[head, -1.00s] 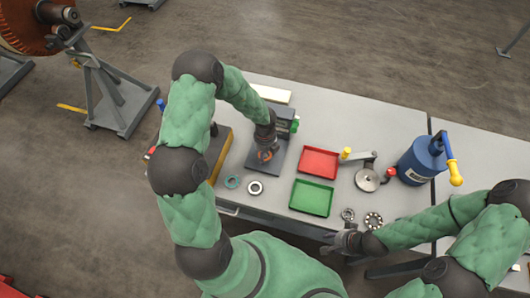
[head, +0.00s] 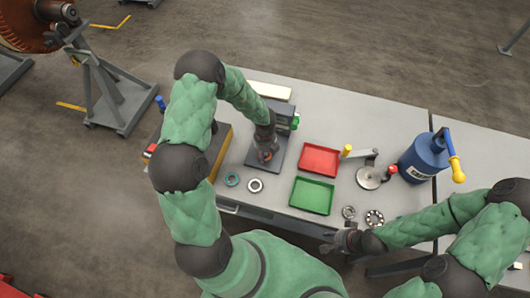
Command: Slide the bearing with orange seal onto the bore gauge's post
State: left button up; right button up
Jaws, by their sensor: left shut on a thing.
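My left gripper (head: 266,155) is shut on the bearing with orange seal (head: 267,157), of which only a little orange shows between the fingers. It points down over the dark flat base of the bore gauge (head: 256,160). The gauge's upright body stands behind it, with a green part at its right side. The post is hidden by the gripper and arm, so I cannot tell whether the bearing is around it or above it. My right gripper (head: 333,242) is off the table's front edge, away from the gauge; its finger opening is too small to read.
A teal-sealed bearing (head: 232,179) and a plain bearing (head: 255,186) lie in front of the gauge. A red tray (head: 320,159) and a green tray (head: 312,196) lie to its right. Two more bearings (head: 374,218) lie near the front edge. A blue canister (head: 420,160) stands right.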

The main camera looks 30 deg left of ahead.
pick_arm(q)
jog(key=o, duration=1.1)
jog(key=shift+o, duration=0.2)
jog(key=shift+o, duration=1.3)
jog(key=shift+r, duration=0.15)
jog(key=shift+r+p, duration=4.45)
jog(key=shift+p, duration=0.3)
